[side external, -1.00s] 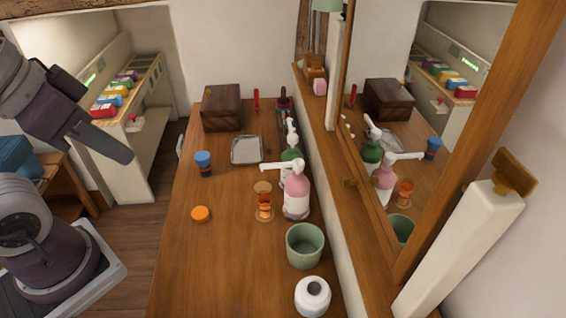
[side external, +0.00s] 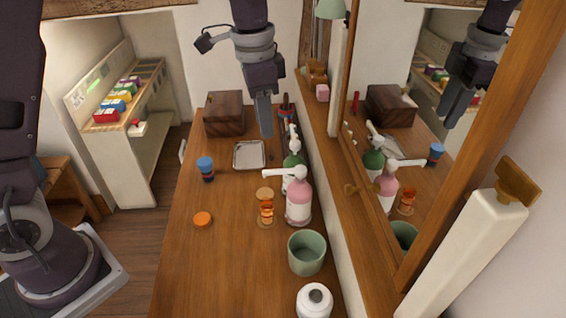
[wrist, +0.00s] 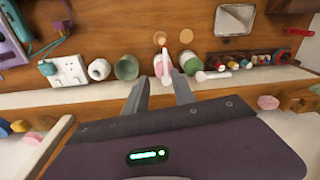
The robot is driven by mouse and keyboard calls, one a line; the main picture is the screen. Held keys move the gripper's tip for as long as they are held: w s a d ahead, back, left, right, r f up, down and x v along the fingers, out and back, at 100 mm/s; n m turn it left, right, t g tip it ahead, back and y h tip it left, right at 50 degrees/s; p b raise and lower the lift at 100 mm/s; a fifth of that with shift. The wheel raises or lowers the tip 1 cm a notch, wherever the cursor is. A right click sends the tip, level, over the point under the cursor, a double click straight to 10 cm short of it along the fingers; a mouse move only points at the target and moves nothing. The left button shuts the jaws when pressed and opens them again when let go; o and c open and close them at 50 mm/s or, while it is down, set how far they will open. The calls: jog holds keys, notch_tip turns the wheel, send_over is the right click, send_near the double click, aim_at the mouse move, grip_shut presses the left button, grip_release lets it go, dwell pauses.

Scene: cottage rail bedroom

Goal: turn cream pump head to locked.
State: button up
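A pink bottle (side external: 298,207) with a white pump head (side external: 285,172) stands upright near the wall side of the counter in the side external view, its spout pointing left. Just behind it stands a green bottle (side external: 292,160) with its own white pump head (side external: 292,137). Neither bottle clearly reads as the cream one. My gripper (side external: 266,130) points down above the counter, apart from the bottles. In the wrist view its two fingers (wrist: 160,85) are spread with nothing held; the pink bottle (wrist: 159,68) and green bottle (wrist: 190,63) lie beyond them.
An orange hourglass-shaped item (side external: 265,208) stands left of the pink bottle, and a green cup (side external: 306,253) and white jar (side external: 314,301) in front. A metal tray (side external: 249,155) and wooden box (side external: 224,113) sit behind. A mirror ledge (side external: 345,200) borders the right.

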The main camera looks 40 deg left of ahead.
jog(key=m+g, duration=0.1)
jog(key=m, duration=0.1)
send_over(283, 170)
notch_tip(283, 170, down, 7)
notch_tip(283, 170, down, 7)
jog(key=shift+r, duration=0.2)
grip_shut()
dwell(0.9)
